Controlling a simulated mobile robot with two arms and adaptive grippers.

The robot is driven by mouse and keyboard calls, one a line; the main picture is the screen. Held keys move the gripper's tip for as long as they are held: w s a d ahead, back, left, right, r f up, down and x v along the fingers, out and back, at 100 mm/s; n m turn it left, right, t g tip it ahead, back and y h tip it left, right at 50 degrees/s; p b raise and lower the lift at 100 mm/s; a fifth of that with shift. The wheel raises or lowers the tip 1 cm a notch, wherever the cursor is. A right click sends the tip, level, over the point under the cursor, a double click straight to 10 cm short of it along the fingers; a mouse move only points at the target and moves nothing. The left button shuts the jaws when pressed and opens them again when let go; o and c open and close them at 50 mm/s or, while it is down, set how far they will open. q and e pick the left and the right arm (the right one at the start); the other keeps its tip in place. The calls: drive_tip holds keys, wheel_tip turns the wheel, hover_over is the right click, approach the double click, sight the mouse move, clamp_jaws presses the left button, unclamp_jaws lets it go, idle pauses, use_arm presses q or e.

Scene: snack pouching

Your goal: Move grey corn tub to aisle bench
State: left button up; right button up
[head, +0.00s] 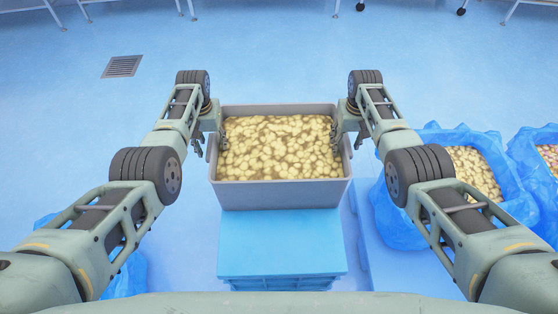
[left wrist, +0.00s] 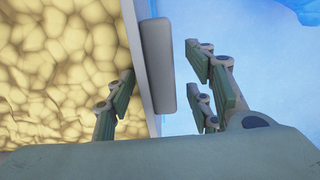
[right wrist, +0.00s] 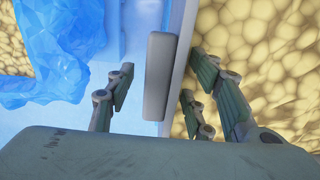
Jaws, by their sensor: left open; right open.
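The grey tub (head: 283,196) is full of pale yellow pieces and stands on a blue crate stack in the middle of the head view. My left gripper (head: 205,146) is open at the tub's left side. In the left wrist view its fingers (left wrist: 165,100) are on both sides of the tub's wall and grey handle (left wrist: 157,66), apart from them. My right gripper (head: 347,142) is open at the tub's right side. In the right wrist view its fingers (right wrist: 158,98) likewise straddle the wall and handle (right wrist: 160,75). The aisle bench cannot be identified.
Blue crates (head: 282,245) bear the tub. Blue-lined containers (head: 400,215) with similar pieces stand on the right, and another blue liner (head: 125,275) shows at lower left. Legs of tables or racks (head: 55,14) line the far edge. The floor beyond the tub is clear, with a drain grate (head: 122,66).

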use_arm(q)
drive_tip(key=shift+f, duration=0.3)
use_arm(e)
drive_tip(key=shift+f, duration=0.3)
use_arm(q)
clamp_jaws()
use_arm(e)
clamp_jaws()
